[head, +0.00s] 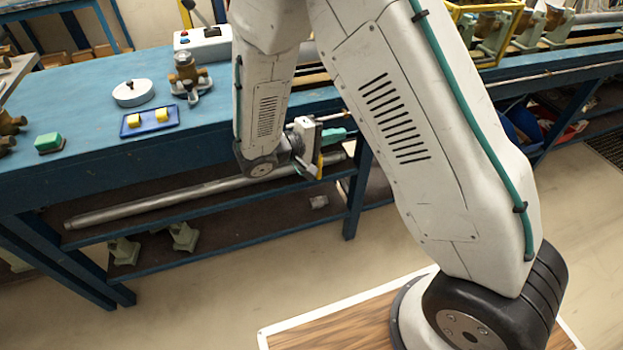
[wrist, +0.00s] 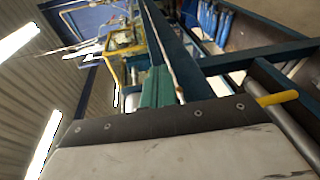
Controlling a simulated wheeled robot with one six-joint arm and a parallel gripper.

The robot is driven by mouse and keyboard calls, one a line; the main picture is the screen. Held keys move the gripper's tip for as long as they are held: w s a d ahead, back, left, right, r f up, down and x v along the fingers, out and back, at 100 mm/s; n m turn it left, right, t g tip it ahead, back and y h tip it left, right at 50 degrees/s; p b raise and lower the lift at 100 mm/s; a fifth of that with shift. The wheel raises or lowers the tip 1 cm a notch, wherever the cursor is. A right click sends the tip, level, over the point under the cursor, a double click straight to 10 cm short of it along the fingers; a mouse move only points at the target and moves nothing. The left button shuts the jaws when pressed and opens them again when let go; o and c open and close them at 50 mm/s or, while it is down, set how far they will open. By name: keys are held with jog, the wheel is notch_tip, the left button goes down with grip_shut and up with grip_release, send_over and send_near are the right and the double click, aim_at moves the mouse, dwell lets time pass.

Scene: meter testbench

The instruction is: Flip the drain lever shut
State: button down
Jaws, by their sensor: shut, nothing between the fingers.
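My gripper (head: 341,134) is at the front edge of the blue bench, with its teal fingers pointing right along the edge. The fingers are closed together and empty in the wrist view (wrist: 158,74). A yellow handle (head: 320,166), which looks like the drain lever, shows just below and beside my gripper's body. In the wrist view the yellow handle (wrist: 277,98) sticks out sideways past the gripper body, clear of the fingertips. Its pivot is hidden behind my gripper, so I cannot tell its full position or whether it touches my gripper.
The blue bench (head: 75,88) holds a white round lidded part (head: 133,92), a blue tray (head: 124,128) with yellow blocks, a brass valve (head: 187,76) and a green block (head: 49,142). A long grey pipe (head: 170,200) lies on the shelf below. The floor in front is clear.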

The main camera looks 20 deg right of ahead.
jog(key=a+f+n+t+y, duration=0.3)
jog(key=a+f+t, duration=0.3)
jog(key=f, duration=0.7)
jog(key=w+a+f+n+t+y, duration=0.1)
jog(key=a+f+n+t+y, duration=0.2)
jog(key=f, duration=1)
jog(key=a+n+t, duration=0.2)
jog(key=a+t, duration=0.1)
jog(key=shift+w, duration=0.2)
jog(key=s+d+x, duration=0.1)
jog(key=d+x, duration=0.1)
jog(key=x, duration=1.1)
jog(key=shift+s, duration=0.35)
